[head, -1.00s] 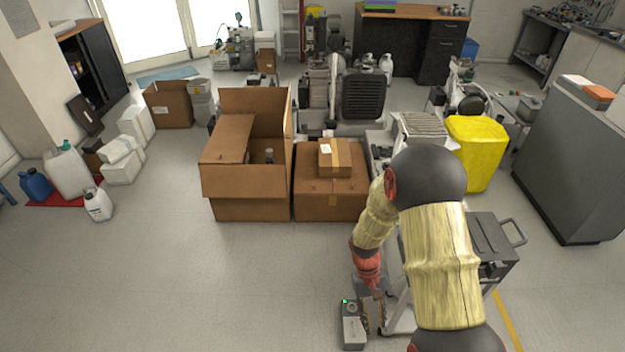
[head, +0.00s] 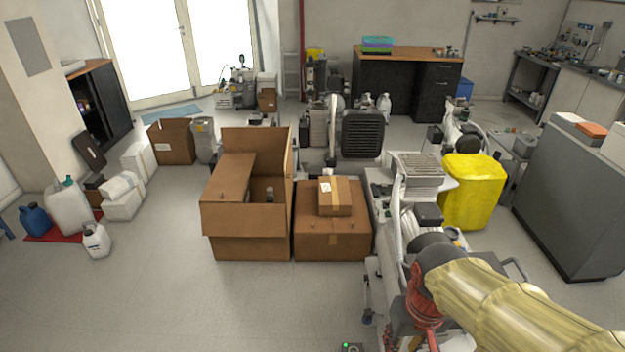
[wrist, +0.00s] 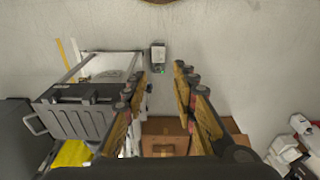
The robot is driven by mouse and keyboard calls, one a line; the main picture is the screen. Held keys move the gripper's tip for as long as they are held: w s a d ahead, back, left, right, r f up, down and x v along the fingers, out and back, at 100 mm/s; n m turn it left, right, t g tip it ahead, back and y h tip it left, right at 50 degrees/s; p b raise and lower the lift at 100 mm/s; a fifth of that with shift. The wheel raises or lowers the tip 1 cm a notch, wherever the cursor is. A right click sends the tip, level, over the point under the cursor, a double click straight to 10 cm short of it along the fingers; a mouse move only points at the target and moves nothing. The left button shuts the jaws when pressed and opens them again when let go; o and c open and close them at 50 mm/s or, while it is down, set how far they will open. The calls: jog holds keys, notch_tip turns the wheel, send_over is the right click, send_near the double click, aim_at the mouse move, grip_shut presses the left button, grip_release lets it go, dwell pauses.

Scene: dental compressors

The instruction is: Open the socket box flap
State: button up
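A small grey box with a green light (head: 347,346), probably the socket box, is cut off by the bottom edge of the head view. In the wrist view a small dark-and-light box (wrist: 158,55), apparently the same one, is on the pale floor. It is too small to tell how its flap stands. My gripper (wrist: 159,74) is open and empty. Its two fingers are spread, with the box beyond and between the fingertips, apart from them.
A grey cart with a handle (wrist: 85,105) stands left in the wrist view. Cardboard boxes (head: 333,235) and an open carton (head: 245,220) stand in the middle of the head view. A yellow bin (head: 472,195) is right of them.

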jog(key=s+r+t, duration=0.4)
jog(key=r, duration=0.7)
jog(key=shift+d+r+m+p, duration=0.25)
jog(key=shift+d+m+p, duration=0.05)
jog(key=shift+d+p, duration=0.15)
